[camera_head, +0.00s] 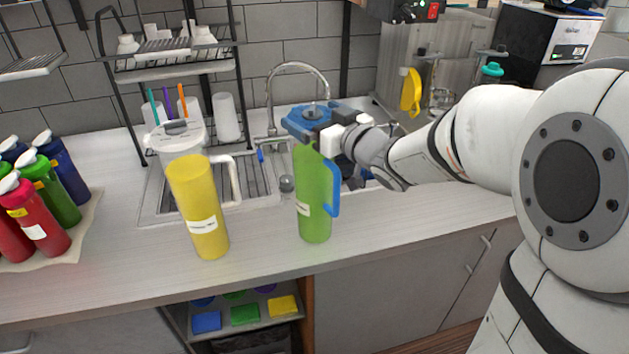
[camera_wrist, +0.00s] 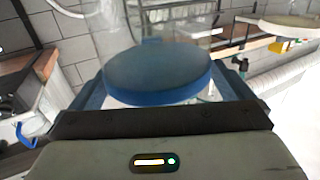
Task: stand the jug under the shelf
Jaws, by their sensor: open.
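A tall green jug (camera_head: 314,200) with a blue handle (camera_head: 332,190) and a white label stands upright near the counter's front edge. My gripper (camera_head: 312,122) is at its top and covers its rim in the head view. In the wrist view my open gripper (camera_wrist: 160,95) has a round blue disc (camera_wrist: 158,72) between its fingers; I cannot tell whether they touch it. A clear jug with a white lid (camera_head: 176,135) and pale handle (camera_head: 233,180) stands at the left, partly hidden by a yellow container.
The yellow container (camera_head: 200,215) stands left of the green jug. Red, green and blue bottles (camera_head: 45,195) crowd the far left. A white cup (camera_head: 226,117), the sink (camera_head: 265,180) and its tap (camera_head: 300,68) are behind. The counter between the two tall containers is bare.

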